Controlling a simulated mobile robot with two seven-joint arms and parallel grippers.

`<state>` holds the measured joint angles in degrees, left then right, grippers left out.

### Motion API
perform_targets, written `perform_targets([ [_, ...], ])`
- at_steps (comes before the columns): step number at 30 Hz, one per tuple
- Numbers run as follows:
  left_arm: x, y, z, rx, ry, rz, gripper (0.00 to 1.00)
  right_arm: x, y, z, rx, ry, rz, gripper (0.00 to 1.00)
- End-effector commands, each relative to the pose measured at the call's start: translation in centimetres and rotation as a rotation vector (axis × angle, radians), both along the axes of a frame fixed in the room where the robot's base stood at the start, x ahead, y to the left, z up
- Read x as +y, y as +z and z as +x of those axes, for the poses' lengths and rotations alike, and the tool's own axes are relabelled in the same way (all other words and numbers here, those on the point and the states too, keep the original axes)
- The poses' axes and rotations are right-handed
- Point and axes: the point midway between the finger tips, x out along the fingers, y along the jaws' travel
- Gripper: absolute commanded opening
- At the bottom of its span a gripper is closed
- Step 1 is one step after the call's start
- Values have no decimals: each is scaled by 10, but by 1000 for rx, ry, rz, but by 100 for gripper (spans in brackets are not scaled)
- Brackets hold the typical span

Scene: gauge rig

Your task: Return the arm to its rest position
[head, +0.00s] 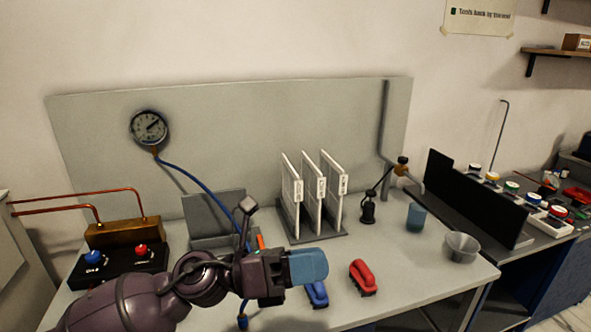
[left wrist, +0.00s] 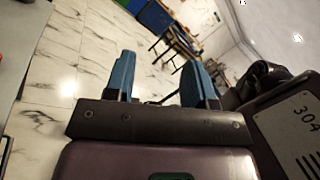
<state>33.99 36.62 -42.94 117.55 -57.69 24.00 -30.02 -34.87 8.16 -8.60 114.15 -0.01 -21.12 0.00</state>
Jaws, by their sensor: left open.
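My left gripper (head: 308,267) shows in the head view with its blue fingers above the front middle of the grey bench (head: 400,265). Its purple arm comes in from the lower left. In the left wrist view the two blue fingers (left wrist: 158,82) stand apart with nothing between them, and marble floor shows beyond. The left gripper is open and empty. It partly covers a blue brush-like item (head: 317,294) on the bench. My right gripper is not in the head view.
A red brush (head: 363,278), a blue cup (head: 416,217) and a grey bowl (head: 461,247) stand on the bench to the right. A rack of white panels (head: 313,195) stands behind. A manifold with knobs (head: 115,262) is at left, under a gauge (head: 149,127).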

Motion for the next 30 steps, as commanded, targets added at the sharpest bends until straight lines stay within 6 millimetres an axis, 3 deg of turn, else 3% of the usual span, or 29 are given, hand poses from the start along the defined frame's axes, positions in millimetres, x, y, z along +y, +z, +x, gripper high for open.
perform_targets([
  [5, 43, -1, 50, 621, 208, -385, 50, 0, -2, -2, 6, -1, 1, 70],
  [9, 91, -38, 79, 1056, 345, -669, 50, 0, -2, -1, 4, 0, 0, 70],
  [14, 146, -104, 88, 1458, 483, -961, 50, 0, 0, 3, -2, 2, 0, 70],
  [20, 205, -196, 60, 1816, 642, -1269, 50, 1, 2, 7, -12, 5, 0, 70],
  [24, 240, -255, 21, 1967, 745, -1441, 50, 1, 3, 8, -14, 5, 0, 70],
  [30, 281, -321, -51, 2054, 897, -1637, 50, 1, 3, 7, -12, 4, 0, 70],
])
